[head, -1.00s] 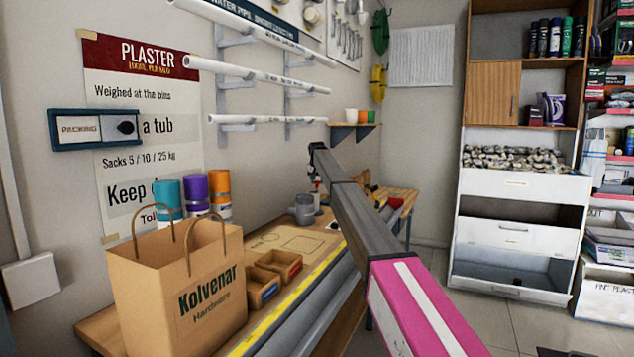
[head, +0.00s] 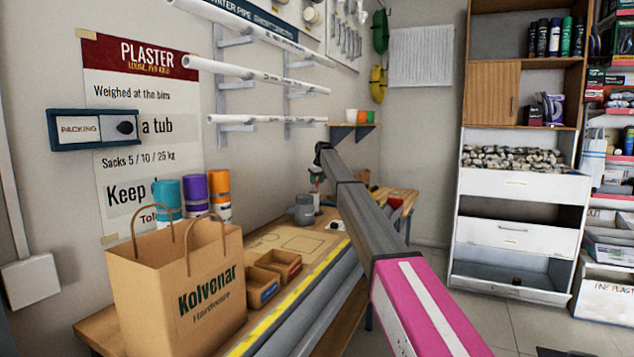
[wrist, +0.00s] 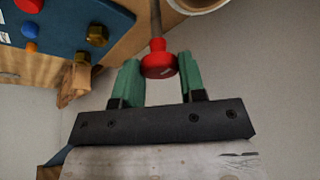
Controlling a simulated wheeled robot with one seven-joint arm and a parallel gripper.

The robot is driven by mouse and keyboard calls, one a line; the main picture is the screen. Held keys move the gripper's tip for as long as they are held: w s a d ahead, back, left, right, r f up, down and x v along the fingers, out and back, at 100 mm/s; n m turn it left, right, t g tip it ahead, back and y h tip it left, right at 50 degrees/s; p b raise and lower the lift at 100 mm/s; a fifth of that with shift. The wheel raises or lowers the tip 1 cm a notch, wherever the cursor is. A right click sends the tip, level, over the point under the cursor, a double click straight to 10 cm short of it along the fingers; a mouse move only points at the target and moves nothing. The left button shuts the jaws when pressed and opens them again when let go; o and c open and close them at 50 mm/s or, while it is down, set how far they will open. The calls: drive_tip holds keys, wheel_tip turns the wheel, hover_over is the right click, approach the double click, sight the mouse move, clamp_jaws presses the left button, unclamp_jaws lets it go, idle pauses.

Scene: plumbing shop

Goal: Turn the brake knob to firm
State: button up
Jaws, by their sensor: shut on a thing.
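A red knob (wrist: 158,66) on a thin grey stem, which looks like the brake knob, shows in the wrist view. My gripper (wrist: 159,72) has its two green fingers on either side of it and is shut on it. A small light mark shows on the knob's face, too small to read. In the head view my arm reaches over the far part of the workbench, and the fingers and the knob are too small to make out clearly there.
In the wrist view a blue board (wrist: 75,22) with coloured knobs and brass fittings lies at the upper left. In the head view a paper bag (head: 150,300), two small wooden bins (head: 281,264) and a grey pot (head: 303,210) stand on the bench.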

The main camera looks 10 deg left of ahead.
drive_tip(key=o, duration=0.9)
drive_tip(key=shift+r, duration=0.1)
drive_tip(key=v, duration=1)
drive_tip(key=shift+s+r, duration=0.2)
drive_tip(key=shift+r, duration=0.05)
drive_tip(key=shift+d, duration=0.2)
